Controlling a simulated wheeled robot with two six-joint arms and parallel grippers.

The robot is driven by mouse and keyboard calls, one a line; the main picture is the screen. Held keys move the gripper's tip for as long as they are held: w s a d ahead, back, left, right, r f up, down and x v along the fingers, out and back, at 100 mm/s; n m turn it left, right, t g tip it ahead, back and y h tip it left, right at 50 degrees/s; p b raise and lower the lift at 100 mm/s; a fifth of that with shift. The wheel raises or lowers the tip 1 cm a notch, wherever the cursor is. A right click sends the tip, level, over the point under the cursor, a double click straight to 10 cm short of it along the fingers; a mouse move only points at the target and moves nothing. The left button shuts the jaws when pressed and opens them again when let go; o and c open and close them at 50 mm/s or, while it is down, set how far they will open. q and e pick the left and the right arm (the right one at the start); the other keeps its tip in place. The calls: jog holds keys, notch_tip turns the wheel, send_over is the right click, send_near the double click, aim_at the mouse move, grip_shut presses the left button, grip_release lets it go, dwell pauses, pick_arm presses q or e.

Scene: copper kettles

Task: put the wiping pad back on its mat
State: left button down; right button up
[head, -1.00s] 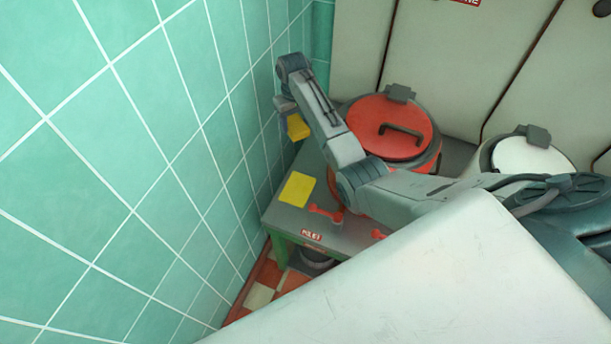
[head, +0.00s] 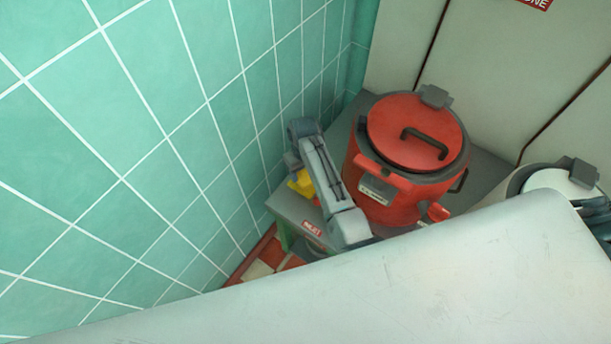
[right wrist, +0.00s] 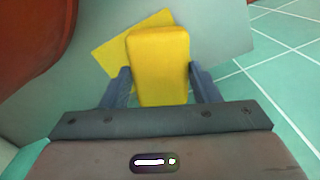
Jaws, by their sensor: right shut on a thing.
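My right gripper (head: 299,176) is shut on the yellow wiping pad (right wrist: 158,65), which sits between its two fingers in the right wrist view. The mat (right wrist: 108,45) is a flat yellow square on the grey tabletop. It shows behind the pad, at its left and far edge, turned at an angle to it. The pad overlaps the mat in that view; I cannot tell whether they touch. In the head view the pad (head: 303,184) shows beside the gripper, and my right arm hides most of the mat. My left gripper is not in view.
A red lidded kettle (head: 408,150) stands on the grey table (head: 290,208), close to the right of my arm. A white-lidded kettle (head: 560,186) stands farther right. A green tiled wall (head: 170,130) runs close along the left. My pale body covers the lower foreground.

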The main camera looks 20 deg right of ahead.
aim_at(304, 177)
jog(key=shift+f, duration=2.1)
jog(key=shift+f, duration=0.1)
jog(key=o, duration=1)
jog(key=shift+c, duration=0.2)
notch_tip(304, 177, up, 12)
jog(key=shift+r, duration=0.15)
jog(key=shift+s, duration=0.1)
